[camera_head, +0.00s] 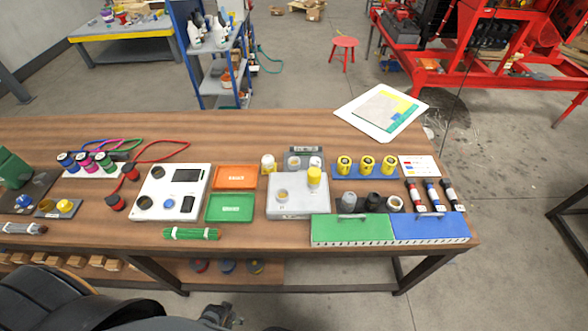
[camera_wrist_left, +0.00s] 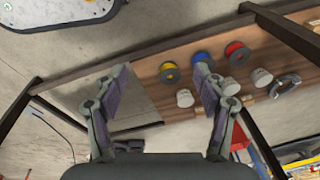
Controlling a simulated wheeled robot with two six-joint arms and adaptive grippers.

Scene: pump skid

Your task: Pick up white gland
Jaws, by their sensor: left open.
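The white gland (camera_head: 395,204), a short white ring with a dark opening, stands on the table at the right end of a short row. A black gland (camera_head: 373,200) and a grey one (camera_head: 348,201) stand to its left, behind the green and blue case. My left gripper (camera_wrist_left: 159,72) is open and empty in the left wrist view, below table height near a lower shelf. It is far from the white gland, which I cannot make out there. Dark parts of my left arm show at the bottom of the head view. My right gripper is not in view.
The green (camera_head: 350,229) and blue (camera_head: 428,226) case lies along the table's front edge. A grey box (camera_head: 297,208) with a yellow-topped cylinder (camera_head: 314,177) stands left of the glands. Yellow cylinders (camera_head: 366,164) stand behind them. Coloured spools (camera_wrist_left: 169,72) lie on the lower shelf.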

